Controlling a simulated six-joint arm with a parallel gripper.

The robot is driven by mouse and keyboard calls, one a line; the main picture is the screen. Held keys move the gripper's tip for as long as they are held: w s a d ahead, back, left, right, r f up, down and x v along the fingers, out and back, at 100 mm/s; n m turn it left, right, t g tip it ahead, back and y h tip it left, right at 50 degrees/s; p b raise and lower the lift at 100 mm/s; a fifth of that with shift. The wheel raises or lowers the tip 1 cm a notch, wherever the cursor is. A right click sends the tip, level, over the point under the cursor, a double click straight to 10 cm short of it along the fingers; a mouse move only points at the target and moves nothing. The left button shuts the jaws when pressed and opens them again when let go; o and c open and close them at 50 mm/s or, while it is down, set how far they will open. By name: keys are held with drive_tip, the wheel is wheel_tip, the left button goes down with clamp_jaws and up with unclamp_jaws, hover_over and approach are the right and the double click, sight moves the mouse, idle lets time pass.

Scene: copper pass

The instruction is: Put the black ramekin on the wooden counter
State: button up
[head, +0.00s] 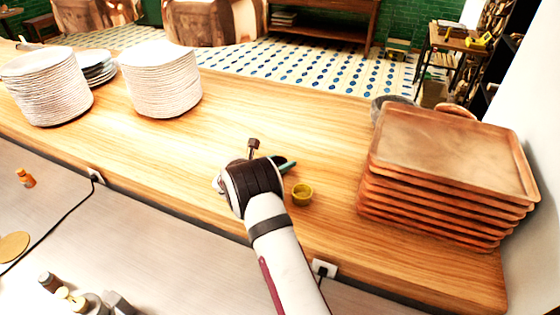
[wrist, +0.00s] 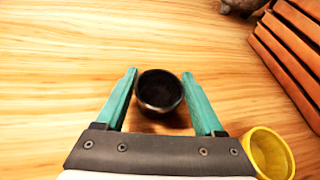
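The black ramekin (wrist: 159,91) is a small round dark bowl. In the wrist view it stands upright between the two green fingers of my gripper (wrist: 160,82), close to the fingertips. The fingers are spread on either side of it, with only a sliver of room at each side; firm contact does not show. The ramekin appears to be on or just above the wooden counter (wrist: 60,65). In the head view my gripper (head: 284,168) is low over the counter (head: 230,125), and the arm hides the ramekin.
A yellow ramekin (head: 302,194) stands close by my gripper; it also shows in the wrist view (wrist: 270,154). A stack of brown trays (head: 445,175) is to the right, with a grey bowl (head: 392,105) behind. White plate stacks (head: 160,80) stand left. The counter's middle is clear.

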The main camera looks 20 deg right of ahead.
drive_tip(key=o, duration=0.3)
